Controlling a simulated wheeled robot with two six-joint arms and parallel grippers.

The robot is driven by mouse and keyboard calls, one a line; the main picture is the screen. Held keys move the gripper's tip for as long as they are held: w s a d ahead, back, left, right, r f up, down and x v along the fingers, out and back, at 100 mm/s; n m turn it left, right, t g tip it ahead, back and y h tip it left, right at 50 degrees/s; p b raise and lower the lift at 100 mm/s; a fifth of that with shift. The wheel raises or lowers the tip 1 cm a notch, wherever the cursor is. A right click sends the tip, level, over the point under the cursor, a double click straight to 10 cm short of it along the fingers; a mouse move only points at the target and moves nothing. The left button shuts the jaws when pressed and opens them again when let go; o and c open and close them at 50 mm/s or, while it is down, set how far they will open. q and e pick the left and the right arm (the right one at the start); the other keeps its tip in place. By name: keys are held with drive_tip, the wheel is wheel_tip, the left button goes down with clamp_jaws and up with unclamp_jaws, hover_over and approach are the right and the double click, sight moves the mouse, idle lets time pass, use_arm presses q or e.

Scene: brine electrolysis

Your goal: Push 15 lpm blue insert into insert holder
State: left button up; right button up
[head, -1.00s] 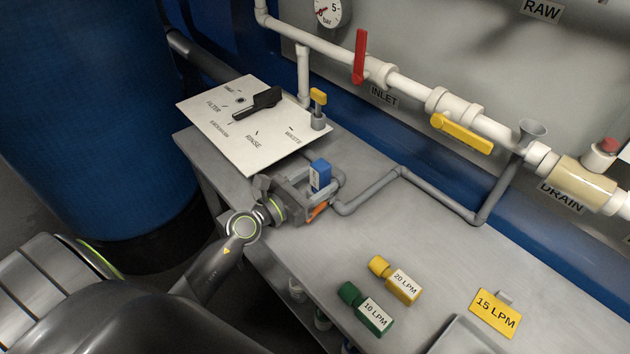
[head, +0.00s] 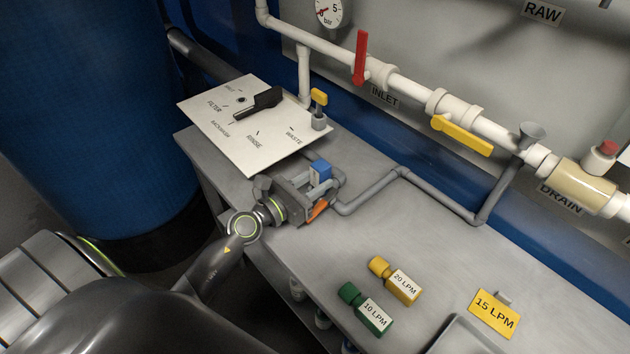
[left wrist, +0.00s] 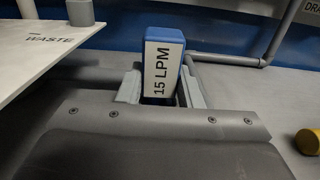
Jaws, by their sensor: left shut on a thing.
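The blue insert (head: 320,170), labelled 15 LPM, sits between the fingers of my left gripper (head: 318,188) beside the grey pipework. It also shows in the left wrist view (left wrist: 163,62), standing up between the two fingertips with its label facing the camera. My left gripper is shut on it. The insert holder seems to be at the pipe end (head: 338,182) by the gripper; it is mostly hidden, so I cannot tell how deep the insert sits. My right gripper is not in view.
A white valve panel (head: 225,145) with a black lever lies just behind the gripper. A yellow insert (head: 401,287) and a green insert (head: 371,318) lie on the grey bench, with a yellow 15 LPM sign (head: 494,314) to the right. The bench between is clear.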

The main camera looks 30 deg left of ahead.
use_arm(q)
drive_tip(key=o, duration=1.3)
drive_tip(key=shift+r, duration=0.1)
drive_tip(key=shift+c, duration=0.2)
drive_tip(key=v, duration=0.2)
drive_tip(key=b+v, duration=0.1)
drive_tip(key=v, duration=0.2)
drive_tip(key=b+v, duration=0.1)
drive_tip(key=v, duration=0.2)
drive_tip(key=shift+s+f, duration=0.15)
drive_tip(key=shift+f, duration=0.15)
drive_tip(key=b+v, duration=0.5)
drive_tip(key=v, duration=0.2)
drive_tip(key=shift+a+b, duration=0.15)
drive_tip(key=shift+b, duration=0.2)
drive_tip(key=shift+b+v, duration=1)
drive_tip(key=shift+b, duration=0.55)
drive_tip(key=shift+r, duration=0.2)
